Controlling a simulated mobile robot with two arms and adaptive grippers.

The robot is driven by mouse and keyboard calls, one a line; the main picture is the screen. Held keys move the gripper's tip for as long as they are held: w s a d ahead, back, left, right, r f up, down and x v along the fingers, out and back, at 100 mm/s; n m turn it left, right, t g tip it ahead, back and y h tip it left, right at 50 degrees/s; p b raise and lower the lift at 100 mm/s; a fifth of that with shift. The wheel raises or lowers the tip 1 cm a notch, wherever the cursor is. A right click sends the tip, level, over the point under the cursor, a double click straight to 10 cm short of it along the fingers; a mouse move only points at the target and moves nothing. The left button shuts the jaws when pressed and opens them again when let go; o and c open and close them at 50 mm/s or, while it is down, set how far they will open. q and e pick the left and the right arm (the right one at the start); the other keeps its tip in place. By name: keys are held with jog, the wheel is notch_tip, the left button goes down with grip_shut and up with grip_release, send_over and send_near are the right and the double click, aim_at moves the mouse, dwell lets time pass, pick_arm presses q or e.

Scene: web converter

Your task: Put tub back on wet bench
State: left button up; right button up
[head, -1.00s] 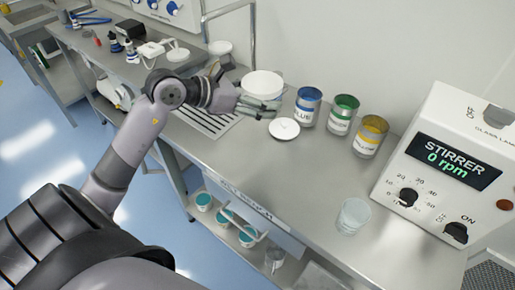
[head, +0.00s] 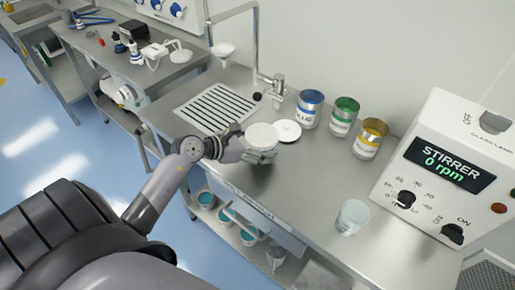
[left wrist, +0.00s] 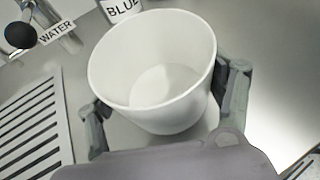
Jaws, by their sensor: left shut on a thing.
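A white tub (head: 262,137) is at the front part of the steel wet bench (head: 310,190). My left gripper (head: 262,154) is shut around it. In the left wrist view the tub (left wrist: 152,75) is open at the top and looks empty, with a gripper finger on each side (left wrist: 165,108). The tub is close over the bench top; I cannot tell whether it touches it. My right gripper is not in view.
A white lid or dish (head: 287,131) lies just behind the tub. Blue (head: 310,108), green (head: 343,116) and yellow (head: 370,138) labelled cans stand at the back. A drain grille (head: 216,107) is left, a glass beaker (head: 352,216) and stirrer unit (head: 445,165) right. Bench space between is clear.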

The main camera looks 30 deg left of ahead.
pick_arm(q)
notch_tip(320, 180, down, 2)
jog(key=shift+f, duration=0.25)
jog(key=shift+f, duration=0.2)
jog(key=o, duration=1.9)
jog(key=shift+r, duration=0.1)
